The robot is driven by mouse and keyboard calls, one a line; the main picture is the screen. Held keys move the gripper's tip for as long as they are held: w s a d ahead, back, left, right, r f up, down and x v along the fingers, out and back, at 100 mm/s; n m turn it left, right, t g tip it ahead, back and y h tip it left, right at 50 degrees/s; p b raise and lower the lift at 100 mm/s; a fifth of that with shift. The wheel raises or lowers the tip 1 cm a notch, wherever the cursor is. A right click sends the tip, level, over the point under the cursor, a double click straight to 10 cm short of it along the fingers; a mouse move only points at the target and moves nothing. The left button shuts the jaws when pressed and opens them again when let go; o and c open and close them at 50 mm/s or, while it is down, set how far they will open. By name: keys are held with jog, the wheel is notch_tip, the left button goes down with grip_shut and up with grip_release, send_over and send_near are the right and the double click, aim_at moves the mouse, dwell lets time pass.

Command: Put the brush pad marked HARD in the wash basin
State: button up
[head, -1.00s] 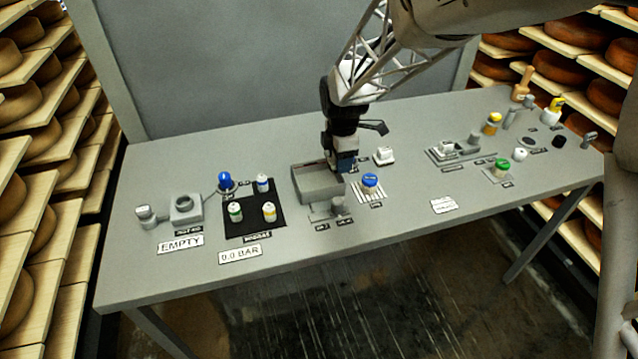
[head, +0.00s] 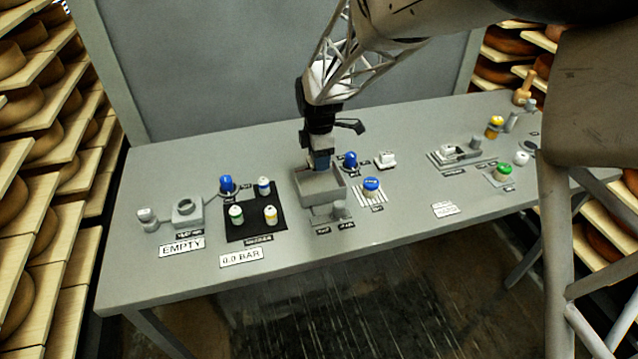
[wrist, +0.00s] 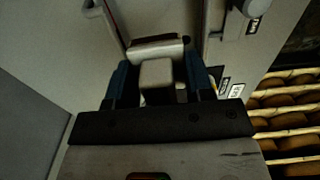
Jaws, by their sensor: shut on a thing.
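My gripper (head: 320,166) points down over the grey open-topped wash basin (head: 322,199), at its back part. In the wrist view my gripper (wrist: 158,85) has its two dark blue fingers closed on a pale grey block (wrist: 157,73), which I take to be the brush pad. Any HARD marking on it is not visible, and the head view hides it behind the fingers and basin. I cannot tell whether it touches the basin floor.
A blue-topped item (head: 350,160) stands close to the basin's right back corner. Another blue-capped piece (head: 371,185) sits on a striped pad at right. A black mat (head: 254,216) with several bottles lies at left.

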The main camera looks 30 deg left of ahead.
send_over(319, 188)
jog(key=shift+f, duration=2.45)
jog(key=shift+f, duration=1.9)
jog(key=shift+f, duration=0.15)
jog(key=o, duration=0.9)
jog(key=shift+o, duration=0.2)
jog(key=shift+r, duration=0.2)
notch_tip(319, 188, up, 12)
jog(key=shift+f, duration=0.1)
